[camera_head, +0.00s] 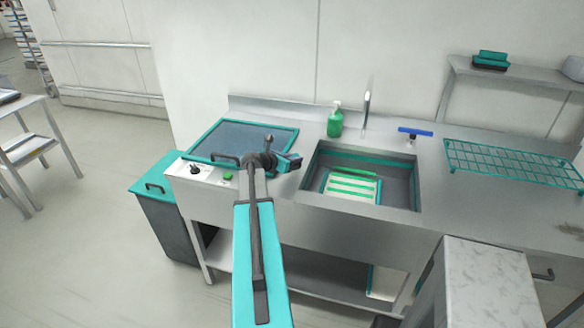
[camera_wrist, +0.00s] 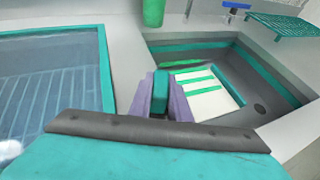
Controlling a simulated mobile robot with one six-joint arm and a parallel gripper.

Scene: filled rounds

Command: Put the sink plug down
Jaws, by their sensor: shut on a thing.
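My gripper (camera_wrist: 160,95) is shut on a small teal piece, which I take to be the sink plug (camera_wrist: 160,88); only its upright block shows between the purple-grey fingers. In the head view my gripper (camera_head: 291,162) is by the left side of the sink, and the held piece is too small to make out there. The steel sink (camera_head: 404,190) has a teal band round its inner wall. A dark round drain (camera_wrist: 260,110) shows on its floor at the right in the wrist view, uncovered.
A white board with green stripes (camera_head: 351,187) lies in the sink. A teal-rimmed basin (camera_head: 206,134) is left of it. A green soap bottle (camera_head: 335,122), a tap (camera_head: 366,108) and a blue-handled tool (camera_head: 415,132) stand behind. A teal wire rack (camera_head: 510,163) is at right.

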